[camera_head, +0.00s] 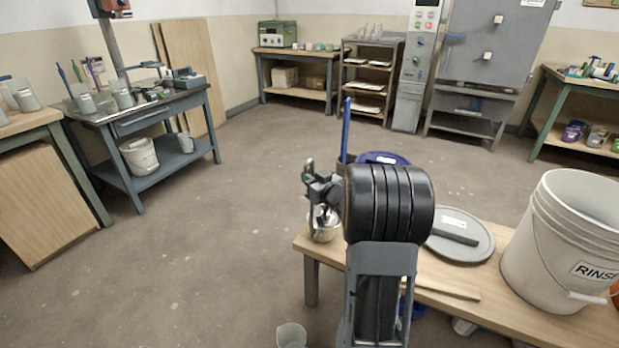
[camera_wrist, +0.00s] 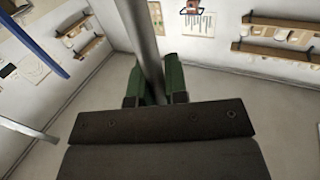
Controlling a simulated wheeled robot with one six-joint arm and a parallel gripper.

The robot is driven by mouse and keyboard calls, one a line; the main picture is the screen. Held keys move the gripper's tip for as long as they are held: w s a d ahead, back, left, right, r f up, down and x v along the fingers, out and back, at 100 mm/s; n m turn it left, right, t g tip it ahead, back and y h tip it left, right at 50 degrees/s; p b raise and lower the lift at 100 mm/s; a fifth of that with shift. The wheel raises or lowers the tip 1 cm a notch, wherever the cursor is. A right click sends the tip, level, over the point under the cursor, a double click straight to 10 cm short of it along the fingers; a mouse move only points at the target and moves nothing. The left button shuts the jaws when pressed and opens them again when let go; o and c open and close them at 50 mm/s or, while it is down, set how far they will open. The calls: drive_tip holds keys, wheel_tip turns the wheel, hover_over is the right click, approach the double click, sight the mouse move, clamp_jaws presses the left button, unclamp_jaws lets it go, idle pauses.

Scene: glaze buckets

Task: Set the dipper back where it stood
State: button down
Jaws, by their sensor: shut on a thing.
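My gripper (camera_wrist: 153,86) shows in the wrist view as two green-padded fingers shut on a plain grey rod, which I take for the handle of the dipper (camera_wrist: 143,35). The rod runs up between the fingers, slightly tilted. In the head view my gripper (camera_head: 310,174) is over the left end of the wooden bench. A shiny metal vessel (camera_head: 323,225) is just below it at the bench corner. I cannot tell whether this is the dipper's cup or a separate pot. My arm hides much of the area behind it.
On the wooden bench (camera_head: 450,290) are a grey lid (camera_head: 462,240) with a dark bar on it and a white RINSE bucket (camera_head: 565,240). A blue rod (camera_head: 345,130) stands upright by a blue-topped bucket (camera_head: 383,158) behind my arm. Open floor lies left.

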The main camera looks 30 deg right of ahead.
drive_tip(key=shift+f+b, duration=0.4)
drive_tip(key=shift+f, duration=0.05)
drive_tip(key=shift+c, duration=1.4)
unclamp_jaws()
drive_tip(key=shift+f, duration=0.1)
idle(0.3)
drive_tip(key=s+d+p, duration=0.1)
drive_tip(key=s, duration=1.3)
drive_tip(key=shift+s+d, duration=0.2)
drive_tip(key=shift+s, duration=0.2)
idle(0.7)
drive_tip(key=shift+s, duration=0.1)
drive_tip(key=shift+r, duration=0.2)
idle(0.5)
